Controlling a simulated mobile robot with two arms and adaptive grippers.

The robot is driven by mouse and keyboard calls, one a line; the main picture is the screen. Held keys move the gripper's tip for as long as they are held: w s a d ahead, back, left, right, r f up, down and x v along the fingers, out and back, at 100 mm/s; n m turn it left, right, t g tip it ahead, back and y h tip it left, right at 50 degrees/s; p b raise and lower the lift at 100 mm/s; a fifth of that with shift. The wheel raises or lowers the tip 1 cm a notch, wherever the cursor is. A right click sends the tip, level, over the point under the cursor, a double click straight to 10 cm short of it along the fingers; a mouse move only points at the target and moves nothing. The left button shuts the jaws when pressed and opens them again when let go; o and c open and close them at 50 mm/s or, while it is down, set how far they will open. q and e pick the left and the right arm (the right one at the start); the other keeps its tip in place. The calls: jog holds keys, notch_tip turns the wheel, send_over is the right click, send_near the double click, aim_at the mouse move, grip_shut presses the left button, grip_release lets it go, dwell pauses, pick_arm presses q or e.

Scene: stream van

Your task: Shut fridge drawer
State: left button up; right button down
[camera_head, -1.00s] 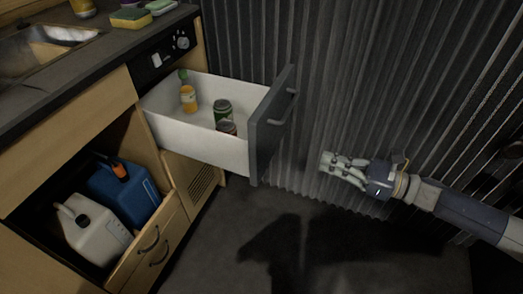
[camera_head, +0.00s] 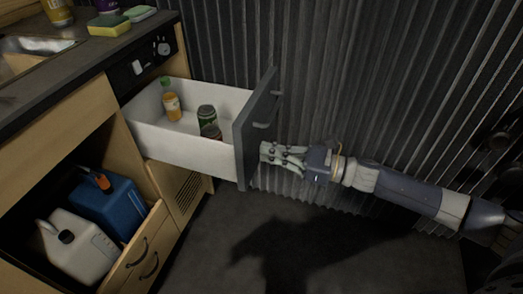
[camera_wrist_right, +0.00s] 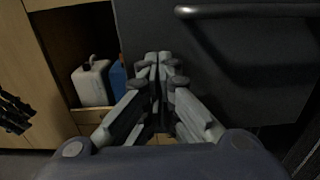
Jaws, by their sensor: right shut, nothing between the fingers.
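The fridge drawer (camera_head: 185,148) is pulled out of the cabinet, a white box with a dark grey front panel (camera_head: 247,140) and a bar handle (camera_head: 270,110). It holds an orange bottle with a green cap (camera_head: 171,105), a green can (camera_head: 206,116) and a reddish can (camera_head: 211,132). My right gripper (camera_head: 265,153) is shut and empty at the outer face of the front panel, below the handle. I cannot tell if it touches. In the right wrist view the panel (camera_wrist_right: 235,65) and handle (camera_wrist_right: 245,11) are ahead. A dark fingered shape (camera_wrist_right: 14,113), apparently my left gripper, shows at the left edge.
A lower compartment holds a white canister (camera_head: 80,248) and a blue canister (camera_head: 110,205). The counter (camera_head: 70,62) above carries a sink and sponges (camera_head: 109,25). A corrugated wall (camera_head: 350,80) stands behind the drawer. The floor (camera_head: 220,235) in front is clear.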

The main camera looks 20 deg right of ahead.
jog(key=shift+x, duration=1.25)
pick_arm(q)
jog(key=shift+w+d+r, duration=0.1)
jog(key=shift+w, duration=0.15)
jog(key=shift+w, duration=0.15)
pick_arm(e)
jog(key=shift+a, duration=0.1)
